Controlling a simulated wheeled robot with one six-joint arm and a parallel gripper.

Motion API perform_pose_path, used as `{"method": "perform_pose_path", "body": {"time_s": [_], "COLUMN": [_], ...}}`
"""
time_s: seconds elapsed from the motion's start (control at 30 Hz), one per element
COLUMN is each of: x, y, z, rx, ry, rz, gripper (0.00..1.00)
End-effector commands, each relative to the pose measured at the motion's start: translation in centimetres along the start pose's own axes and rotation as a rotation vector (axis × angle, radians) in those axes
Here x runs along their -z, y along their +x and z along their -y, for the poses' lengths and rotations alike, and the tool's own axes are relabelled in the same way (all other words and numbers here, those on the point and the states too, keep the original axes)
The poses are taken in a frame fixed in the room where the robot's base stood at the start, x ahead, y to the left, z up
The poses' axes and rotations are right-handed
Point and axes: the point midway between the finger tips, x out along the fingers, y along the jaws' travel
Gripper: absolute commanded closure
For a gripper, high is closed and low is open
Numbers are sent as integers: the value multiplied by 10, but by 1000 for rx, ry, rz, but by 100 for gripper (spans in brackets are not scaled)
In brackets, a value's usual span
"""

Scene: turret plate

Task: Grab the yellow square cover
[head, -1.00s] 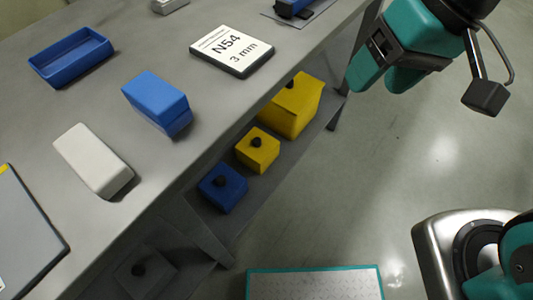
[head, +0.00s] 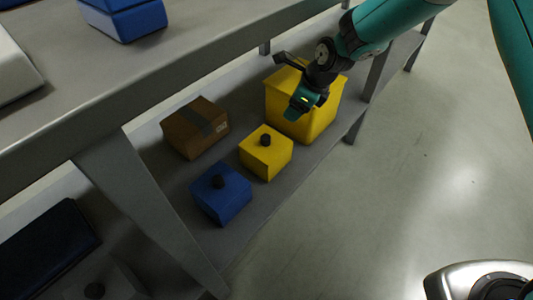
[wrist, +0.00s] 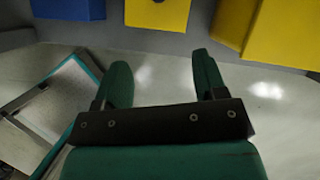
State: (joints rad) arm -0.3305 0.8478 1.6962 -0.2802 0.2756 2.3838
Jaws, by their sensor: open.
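The yellow square cover (head: 266,160) is a small box shape with a black knob on top. It sits on the lower shelf between a blue cover (head: 222,198) and a large yellow bin (head: 298,115). My gripper (head: 303,104) appears in front of the large bin in the head view, up and right of the yellow cover, partly hiding the bin. In the wrist view my gripper (wrist: 160,62) is open, with nothing between its fingers.
A brown taped box (head: 195,128) sits behind the covers. The tabletop (head: 190,55) overhangs the shelf, and a table leg (head: 368,90) stands at the right. The floor (head: 400,200) in front is clear.

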Motion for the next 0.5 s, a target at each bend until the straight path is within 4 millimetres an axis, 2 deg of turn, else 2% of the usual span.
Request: {"method": "perform_pose_path", "body": {"time_s": [0.1,0.27,0.5], "x": [-8,-9,-9], "y": [12,35,91], "z": [-2,-4,-5], "rx": [-12,-18,-18], "ry": [78,110,108], "rz": [10,12,12], "gripper": [35,35,35]}}
